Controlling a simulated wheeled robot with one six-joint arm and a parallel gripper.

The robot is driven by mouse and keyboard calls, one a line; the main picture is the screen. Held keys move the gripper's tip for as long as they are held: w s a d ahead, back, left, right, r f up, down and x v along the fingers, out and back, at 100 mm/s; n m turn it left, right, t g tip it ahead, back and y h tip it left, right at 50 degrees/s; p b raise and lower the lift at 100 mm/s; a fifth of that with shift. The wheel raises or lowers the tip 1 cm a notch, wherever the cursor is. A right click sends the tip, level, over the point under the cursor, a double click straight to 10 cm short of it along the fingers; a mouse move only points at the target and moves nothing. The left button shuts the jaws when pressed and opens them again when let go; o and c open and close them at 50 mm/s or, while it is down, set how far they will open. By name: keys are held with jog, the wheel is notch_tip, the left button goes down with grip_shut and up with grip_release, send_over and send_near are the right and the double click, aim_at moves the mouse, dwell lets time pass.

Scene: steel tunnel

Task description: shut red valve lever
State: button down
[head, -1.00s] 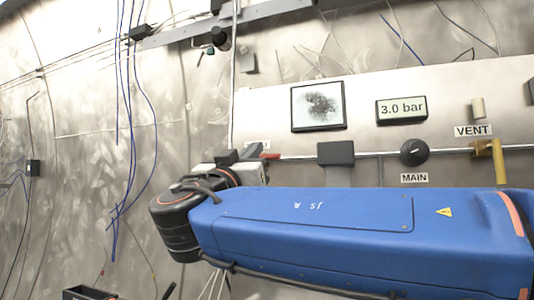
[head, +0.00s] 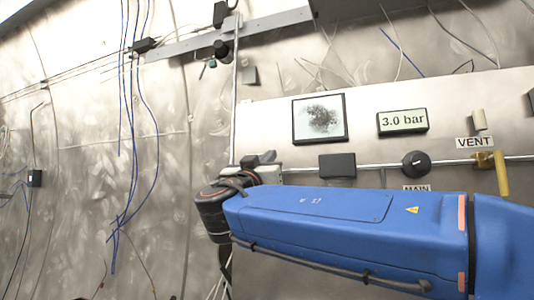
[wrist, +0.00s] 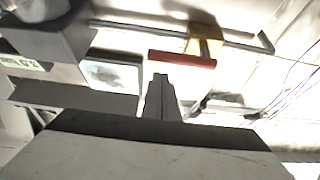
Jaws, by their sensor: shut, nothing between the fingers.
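The red valve lever (wrist: 182,58) shows in the wrist view, just beyond my fingertips and a little to their right. It lies roughly parallel to the grey pipe (wrist: 125,25), with a yellow valve body (wrist: 205,45) behind it. My gripper (wrist: 160,78) is shut and empty, its tips close to the lever's left end; I cannot tell whether they touch. In the head view, my gripper (head: 265,158) shows partly above the dark wrist joint, against the panel's left part. The red lever is not visible there, apparently hidden by my gripper.
A 3.0 bar display (head: 403,121), a dark-framed picture (head: 320,118), a black MAIN knob (head: 415,164) and a yellow VENT handle (head: 501,173) are on the panel. A grey box (head: 337,165) sits on the pipe. Blue cables (head: 130,130) hang at left.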

jog(key=shift+w+d+f, duration=0.1)
jog(key=shift+w+f, duration=0.05)
jog(key=shift+f, duration=0.8)
jog(key=shift+f+m, duration=0.1)
jog(key=shift+m, duration=0.2)
jog(key=w+a+f+m+g+h, duration=0.1)
jog(key=a+f+m+g+h, duration=0.3)
jog(key=m, duration=0.8)
jog(key=shift+w+a+f+g+h, duration=0.4)
jog(key=shift+f+g+h, duration=0.3)
jog(key=shift+f+h, duration=0.6)
jog(key=shift+w+a+f, duration=0.1)
jog(key=shift+a+f, duration=0.1)
jog(key=shift+a, duration=0.15)
